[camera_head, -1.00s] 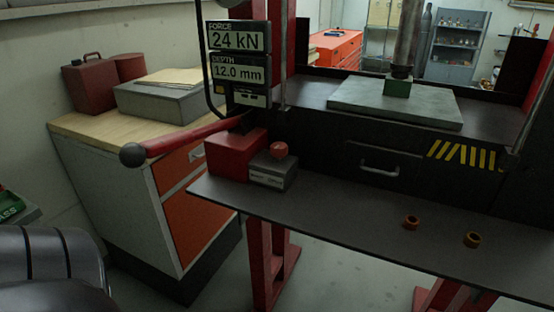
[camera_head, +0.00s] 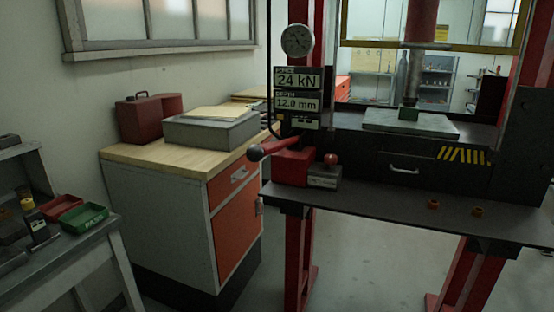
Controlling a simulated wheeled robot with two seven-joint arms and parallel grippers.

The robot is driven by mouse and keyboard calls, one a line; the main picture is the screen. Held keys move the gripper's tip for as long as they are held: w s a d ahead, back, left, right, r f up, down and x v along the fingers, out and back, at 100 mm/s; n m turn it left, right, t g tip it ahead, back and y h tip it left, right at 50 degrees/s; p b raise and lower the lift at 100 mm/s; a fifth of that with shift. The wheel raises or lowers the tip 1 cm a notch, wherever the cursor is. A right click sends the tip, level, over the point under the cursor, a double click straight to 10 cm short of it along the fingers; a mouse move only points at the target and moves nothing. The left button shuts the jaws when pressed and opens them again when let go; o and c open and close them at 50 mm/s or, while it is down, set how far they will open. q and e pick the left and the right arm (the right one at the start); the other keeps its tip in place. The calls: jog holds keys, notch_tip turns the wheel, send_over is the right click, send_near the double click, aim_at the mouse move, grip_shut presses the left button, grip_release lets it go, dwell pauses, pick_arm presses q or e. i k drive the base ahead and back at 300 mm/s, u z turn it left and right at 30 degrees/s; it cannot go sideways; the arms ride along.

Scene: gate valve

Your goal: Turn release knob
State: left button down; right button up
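A small red round knob (camera_head: 330,159) stands on a grey block (camera_head: 324,177) at the left end of the press's dark shelf. A red box (camera_head: 291,166) sits just left of it, with a red lever (camera_head: 285,146) ending in a dark ball, pointing left. Above are a display panel (camera_head: 298,92) reading 24 kN and 12.0 mm and a round gauge (camera_head: 297,40). The press ram (camera_head: 412,70) stands over a small green block (camera_head: 409,113) on a grey plate (camera_head: 380,122). Neither of my grippers is in view.
A cabinet (camera_head: 160,185) with a wooden top and orange drawers stands left of the press. A side table (camera_head: 75,245) with red and green trays (camera_head: 82,220) is at the lower left. Two small orange-brown rings (camera_head: 433,204) lie on the shelf's right. Floor shows between them.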

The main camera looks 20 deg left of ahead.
aim_at(330, 159)
jog(key=u, duration=1.2)
jog(key=i, duration=0.5)
jog(key=z, duration=0.05)
